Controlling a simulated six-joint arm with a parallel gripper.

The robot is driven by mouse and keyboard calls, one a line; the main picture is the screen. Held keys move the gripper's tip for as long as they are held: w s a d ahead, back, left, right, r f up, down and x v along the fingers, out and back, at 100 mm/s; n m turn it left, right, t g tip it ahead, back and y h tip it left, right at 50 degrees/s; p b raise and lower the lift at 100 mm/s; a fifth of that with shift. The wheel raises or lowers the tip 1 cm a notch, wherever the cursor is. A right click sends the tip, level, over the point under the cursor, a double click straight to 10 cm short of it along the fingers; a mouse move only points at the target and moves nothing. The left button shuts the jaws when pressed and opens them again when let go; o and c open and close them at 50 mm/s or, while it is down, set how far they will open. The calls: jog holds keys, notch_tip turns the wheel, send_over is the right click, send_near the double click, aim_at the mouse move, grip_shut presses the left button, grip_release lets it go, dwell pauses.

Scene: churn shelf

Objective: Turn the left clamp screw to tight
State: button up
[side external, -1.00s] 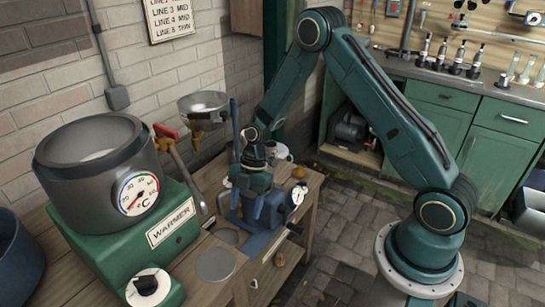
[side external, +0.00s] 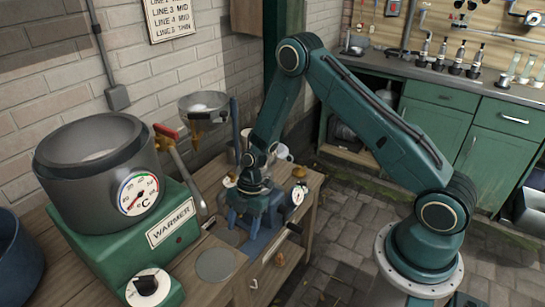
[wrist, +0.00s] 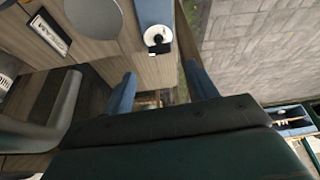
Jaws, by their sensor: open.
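My gripper (side external: 254,214) is open over the blue press-like fixture (side external: 262,240) on the wooden bench, its two blue fingers pointing down. In the wrist view the fingers of my gripper (wrist: 159,72) are spread with a gap between them, and nothing is held. Ahead of that gap a small white round part with a black piece (wrist: 157,38) sits at the end of a blue bar (wrist: 152,10). I cannot tell which part is the left clamp screw; my gripper and wrist hide much of the fixture.
A round gauge (side external: 298,196) with a brass top stands right of my gripper. The green warmer (side external: 150,245) with its grey pot (side external: 95,155) and a red-handled lever (side external: 178,160) stand to the left. A funnel (side external: 203,105) is behind. Paved floor lies right of the bench.

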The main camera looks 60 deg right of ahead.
jog(key=shift+x, duration=3.9)
jog(key=c, duration=1)
